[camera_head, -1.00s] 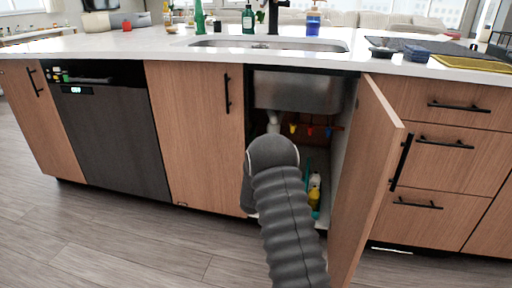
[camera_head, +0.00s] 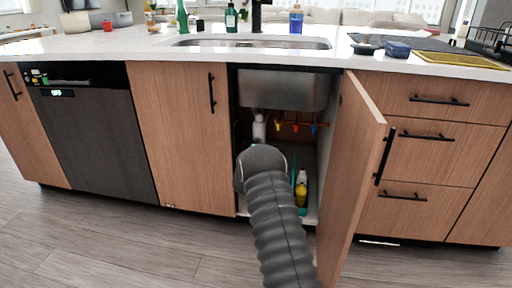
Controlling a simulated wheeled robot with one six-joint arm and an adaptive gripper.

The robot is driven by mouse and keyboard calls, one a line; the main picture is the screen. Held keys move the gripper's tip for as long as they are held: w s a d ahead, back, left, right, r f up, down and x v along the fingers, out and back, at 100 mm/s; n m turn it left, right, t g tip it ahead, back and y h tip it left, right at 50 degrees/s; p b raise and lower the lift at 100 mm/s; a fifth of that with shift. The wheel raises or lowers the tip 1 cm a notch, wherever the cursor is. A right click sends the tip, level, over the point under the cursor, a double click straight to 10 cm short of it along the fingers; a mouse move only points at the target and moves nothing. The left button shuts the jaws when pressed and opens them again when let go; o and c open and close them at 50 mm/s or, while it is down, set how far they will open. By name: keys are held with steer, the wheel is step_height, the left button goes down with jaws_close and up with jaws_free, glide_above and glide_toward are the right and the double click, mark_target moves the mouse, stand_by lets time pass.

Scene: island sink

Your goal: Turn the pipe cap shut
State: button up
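The white drain pipe (camera_head: 259,128) hangs under the steel sink basin (camera_head: 283,90) inside the open cabinet. I cannot make out the cap on it at this size. My arm, in a grey ribbed sleeve, reaches from the bottom of the view to the cabinet opening, with its bend just below and in front of the pipe. My gripper is hidden behind the arm, so its state and any contact do not show.
The open cabinet door (camera_head: 352,165) stands out to the right of my arm. Several coloured valve handles (camera_head: 296,127) are right of the pipe. A yellow bottle (camera_head: 301,189) stands on the cabinet floor. The closed left door (camera_head: 183,140) borders the opening.

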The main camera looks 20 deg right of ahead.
steer(key=shift+x, duration=2.3)
steer(key=c, duration=1)
